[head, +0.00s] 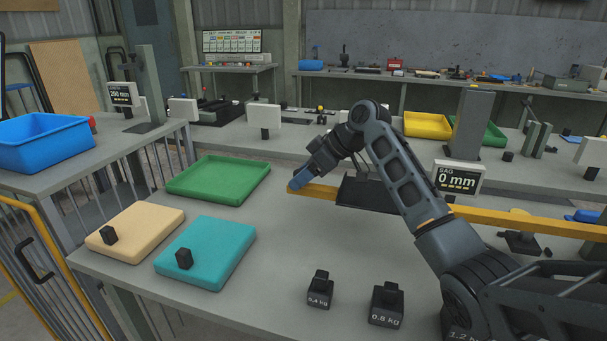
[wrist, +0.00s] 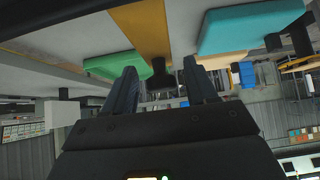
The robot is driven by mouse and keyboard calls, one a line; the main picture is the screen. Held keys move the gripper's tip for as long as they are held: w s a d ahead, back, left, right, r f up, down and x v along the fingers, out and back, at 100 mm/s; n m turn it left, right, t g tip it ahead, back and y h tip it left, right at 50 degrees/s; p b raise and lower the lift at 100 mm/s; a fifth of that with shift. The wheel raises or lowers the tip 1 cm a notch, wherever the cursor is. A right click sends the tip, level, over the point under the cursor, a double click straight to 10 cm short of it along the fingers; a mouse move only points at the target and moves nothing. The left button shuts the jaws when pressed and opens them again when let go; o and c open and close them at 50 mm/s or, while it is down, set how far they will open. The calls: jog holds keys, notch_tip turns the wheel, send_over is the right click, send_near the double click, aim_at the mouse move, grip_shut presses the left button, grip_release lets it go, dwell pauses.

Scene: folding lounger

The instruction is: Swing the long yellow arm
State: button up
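The long yellow arm (head: 500,218) lies across the bench, with its left end near my gripper (head: 302,179). My own arm hides part of its middle. In the wrist view, which looks upside down, the yellow arm (wrist: 143,25) comes in from the top. A black knob (wrist: 161,82) shows by its end, between the two spread fingers of my gripper (wrist: 159,70). Gaps show on both sides of the knob, so the gripper is open. I cannot tell whether the knob is fully between the fingers or just beyond them.
A green tray (head: 218,180), a beige pad (head: 135,232) and a teal pad (head: 206,252) lie left on the bench. Black weights (head: 319,289) stand at the front. A sign reading "SAG 0 mm" (head: 458,179) stands behind my arm. A blue bin (head: 44,141) is far left.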

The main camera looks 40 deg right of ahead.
jog(key=shift+r, duration=0.15)
jog(key=v, duration=0.7)
jog(key=shift+s+d+r, duration=0.1)
jog(key=shift+s+r, duration=0.1)
jog(key=shift+s, duration=0.05)
dwell(0.3)
